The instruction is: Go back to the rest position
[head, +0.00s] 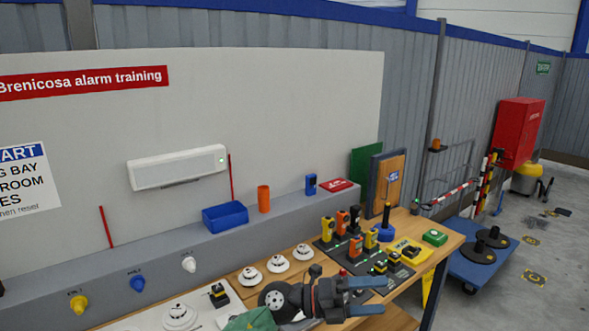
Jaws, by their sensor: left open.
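My left gripper (378,296) is low in the head view, over the front of the wooden workbench (455,240). Its two blue fingers are spread and point right, with nothing seen between them. It is in front of the dark board of orange, yellow and black handheld devices (340,255); I cannot tell its height above the bench. My right gripper is not in view.
White round detectors (277,263) sit left of the devices. A blue bin (225,216) and an orange cup (264,198) stand on the grey ledge. A blue cart (480,268) with black discs is right of the bench. Grey floor lies open at far right.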

